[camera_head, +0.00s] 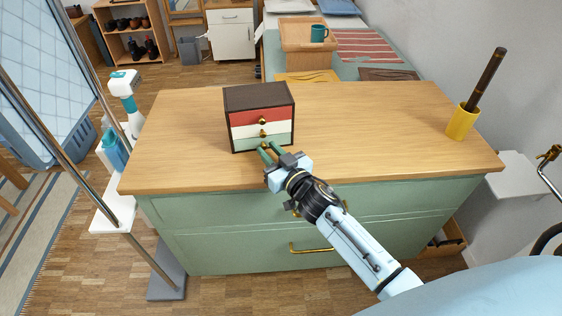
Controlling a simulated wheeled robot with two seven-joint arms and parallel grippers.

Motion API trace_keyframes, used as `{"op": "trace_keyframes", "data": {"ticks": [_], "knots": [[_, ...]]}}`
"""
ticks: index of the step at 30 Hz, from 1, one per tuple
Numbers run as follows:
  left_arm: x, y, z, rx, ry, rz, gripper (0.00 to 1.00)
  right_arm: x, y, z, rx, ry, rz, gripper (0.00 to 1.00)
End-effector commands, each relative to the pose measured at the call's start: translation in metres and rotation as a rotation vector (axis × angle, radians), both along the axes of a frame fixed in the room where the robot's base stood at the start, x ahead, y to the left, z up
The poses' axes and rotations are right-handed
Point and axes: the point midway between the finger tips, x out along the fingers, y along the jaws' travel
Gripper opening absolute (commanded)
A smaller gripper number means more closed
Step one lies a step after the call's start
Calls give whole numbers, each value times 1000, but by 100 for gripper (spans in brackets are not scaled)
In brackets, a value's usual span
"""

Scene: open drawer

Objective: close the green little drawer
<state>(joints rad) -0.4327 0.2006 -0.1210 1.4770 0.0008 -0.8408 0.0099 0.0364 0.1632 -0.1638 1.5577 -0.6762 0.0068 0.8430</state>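A small dark brown box (244,98) stands on the wooden top of a cabinet, with a red, a white and a green drawer stacked in its front. The green little drawer (243,145) is the lowest, with a small brass knob. Its front looks about flush with the others, but any small gap is hard to tell. My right gripper (269,151) is right in front of the green drawer, its two green fingers slightly apart and pointing at the knob area. They partly cover the drawer front; contact cannot be told. My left gripper is not in view.
The wooden cabinet top (370,125) is clear around the box. A yellow cup (463,123) with a dark stick stands at its right end. The larger green cabinet (240,235) below has brass handles. A metal rack stands at the left.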

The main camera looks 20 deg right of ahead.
Motion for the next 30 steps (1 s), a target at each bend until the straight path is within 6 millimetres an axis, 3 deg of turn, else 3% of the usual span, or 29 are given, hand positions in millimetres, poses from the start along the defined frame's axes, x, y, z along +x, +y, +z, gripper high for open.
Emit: {"op": "trace_keyframes", "data": {"ticks": [18,24,30], "knots": [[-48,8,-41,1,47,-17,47,-111,-19,0,1,4,-2,24],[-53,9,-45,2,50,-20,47,-126,-22,0,0,2,-2,24],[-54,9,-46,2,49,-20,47,-129,-22,0,0,1,-2,24]]}}
